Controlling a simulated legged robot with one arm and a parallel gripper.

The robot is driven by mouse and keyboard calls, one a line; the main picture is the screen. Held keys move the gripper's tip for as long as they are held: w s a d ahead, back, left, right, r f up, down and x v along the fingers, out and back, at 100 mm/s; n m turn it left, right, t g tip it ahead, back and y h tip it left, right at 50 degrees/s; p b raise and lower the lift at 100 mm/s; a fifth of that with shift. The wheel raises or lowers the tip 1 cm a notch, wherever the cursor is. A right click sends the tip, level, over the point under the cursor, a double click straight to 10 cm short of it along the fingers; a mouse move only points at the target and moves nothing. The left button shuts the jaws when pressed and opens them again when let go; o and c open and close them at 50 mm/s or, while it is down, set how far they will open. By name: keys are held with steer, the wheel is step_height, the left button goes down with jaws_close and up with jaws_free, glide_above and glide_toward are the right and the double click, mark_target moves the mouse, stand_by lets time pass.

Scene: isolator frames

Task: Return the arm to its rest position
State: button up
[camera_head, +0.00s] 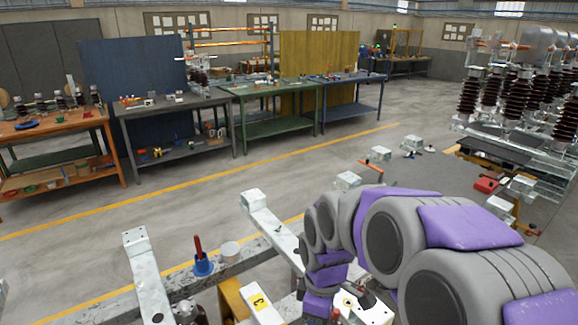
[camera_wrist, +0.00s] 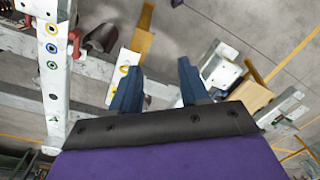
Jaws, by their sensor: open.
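My purple and grey arm (camera_head: 395,235) reaches across the lower right of the head view, bent and low over the isolator frame. My gripper (camera_wrist: 160,78) shows in the wrist view with its two dark blue fingers spread apart. Nothing is between the fingers. Behind them are pale metal parts of the frame and the grey floor. In the head view the fingers cannot be made out clearly behind the arm.
Pale frame posts (camera_head: 145,270) and a beam (camera_head: 272,228) stand close to the arm. A blue cup-shaped item with a red handle (camera_head: 203,264) sits on the frame. Workbenches (camera_head: 175,105) line the back. Ribbed insulators (camera_head: 492,95) stand at right. Floor between is open.

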steer(key=s+d+r+m, duration=0.1)
steer(key=s+d+m, duration=0.3)
steer(key=s+m, duration=0.3)
steer(key=s+d+r+m, duration=0.1)
steer(key=s+d+m, duration=0.3)
steer(key=s, duration=1.2)
steer(key=m, duration=0.3)
steer(key=shift+s+r+g, duration=0.15)
steer(key=shift+r+g, duration=0.15)
steer(key=shift+g, duration=0.1)
